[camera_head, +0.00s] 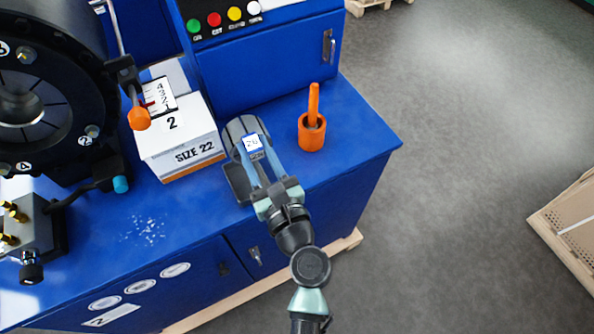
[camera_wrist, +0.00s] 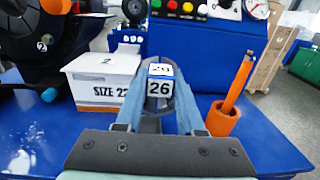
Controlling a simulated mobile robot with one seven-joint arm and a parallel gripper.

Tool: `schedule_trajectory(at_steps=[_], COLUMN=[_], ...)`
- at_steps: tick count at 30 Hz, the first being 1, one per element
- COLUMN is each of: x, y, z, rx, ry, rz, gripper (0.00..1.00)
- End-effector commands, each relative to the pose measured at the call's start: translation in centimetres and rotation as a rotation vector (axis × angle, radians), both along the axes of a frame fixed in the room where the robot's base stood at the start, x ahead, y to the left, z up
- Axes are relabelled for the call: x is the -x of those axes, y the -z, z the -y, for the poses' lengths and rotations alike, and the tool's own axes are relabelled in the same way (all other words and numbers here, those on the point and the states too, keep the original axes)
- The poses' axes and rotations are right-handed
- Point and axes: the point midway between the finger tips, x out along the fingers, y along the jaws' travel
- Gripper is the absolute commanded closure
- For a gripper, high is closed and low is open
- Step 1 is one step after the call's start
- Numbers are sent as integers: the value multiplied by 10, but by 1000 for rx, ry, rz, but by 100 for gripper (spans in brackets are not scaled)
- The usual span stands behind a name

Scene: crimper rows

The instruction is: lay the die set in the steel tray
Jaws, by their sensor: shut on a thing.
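The die set (camera_head: 235,130) is a dark grey, rounded piece with a white label reading 26. It also shows in the wrist view (camera_wrist: 158,110), with the label facing the camera. My gripper (camera_head: 254,150) is shut on it, with pale blue fingers on either side of the label. The die set is over the front part of the blue bench top, between a white box and an orange cup. I cannot tell whether it touches the bench. I cannot make out a steel tray in either view.
The white SIZE 22 box (camera_head: 183,145) stands close on the left. The orange cup (camera_head: 312,136) with an orange handle upright in it stands on the right. The black crimper head (camera_head: 60,90) fills the far left. The blue bench (camera_head: 365,130) has bare room at its right end.

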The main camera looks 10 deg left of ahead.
Motion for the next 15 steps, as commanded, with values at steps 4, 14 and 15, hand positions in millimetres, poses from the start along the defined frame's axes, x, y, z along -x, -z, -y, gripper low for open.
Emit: schedule_trajectory(at_steps=[4,14,15], x=[-4,-5,-5], y=[-10,-13,-13], z=[-20,-26,-26], rx=[-7,-9,-9], ry=[-39,-53,-53], rz=[13,11,11], gripper=[100,100,100])
